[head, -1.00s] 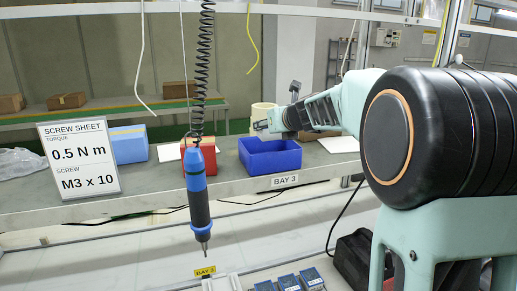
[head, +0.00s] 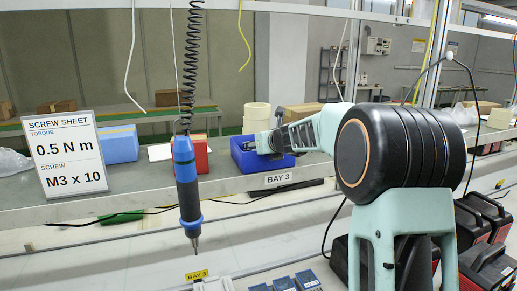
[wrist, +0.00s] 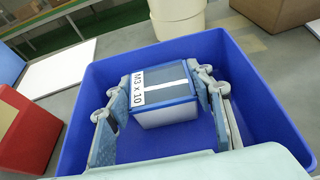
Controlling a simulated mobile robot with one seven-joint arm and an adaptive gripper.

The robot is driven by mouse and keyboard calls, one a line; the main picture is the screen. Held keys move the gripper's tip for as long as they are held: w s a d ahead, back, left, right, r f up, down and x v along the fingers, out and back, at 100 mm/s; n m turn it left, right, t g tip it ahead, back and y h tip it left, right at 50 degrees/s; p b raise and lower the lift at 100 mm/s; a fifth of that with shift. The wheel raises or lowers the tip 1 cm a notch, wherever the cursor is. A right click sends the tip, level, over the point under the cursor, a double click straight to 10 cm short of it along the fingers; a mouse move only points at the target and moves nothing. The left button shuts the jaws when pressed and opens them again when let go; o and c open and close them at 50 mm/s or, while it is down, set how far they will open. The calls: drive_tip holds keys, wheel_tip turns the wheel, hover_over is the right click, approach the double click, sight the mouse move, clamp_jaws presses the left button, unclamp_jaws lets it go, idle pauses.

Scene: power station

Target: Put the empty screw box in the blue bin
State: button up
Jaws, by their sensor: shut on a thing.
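The screw box (wrist: 165,115), with grey-blue sides and an "M3 x 10" label, is between the two fingers of my gripper (wrist: 160,97) in the wrist view. My gripper is shut on it. The box is inside the outline of the blue bin (wrist: 262,115), with blue walls around it; whether it touches the bin floor I cannot tell. In the head view my gripper (head: 268,142) is at the blue bin (head: 245,160), its fingers down over the rim. The box cannot be made out there.
A red box (head: 201,156) and a light blue box (head: 118,145) stand left of the bin on the shelf. A power screwdriver (head: 187,185) hangs in front. Cream rolls (head: 256,118) stand behind the bin. A screw sheet sign (head: 66,155) stands at the left.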

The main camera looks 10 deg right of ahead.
drive_tip(key=shift+f, duration=0.1)
drive_tip(key=o, duration=1.1)
drive_tip(key=shift+o, duration=0.2)
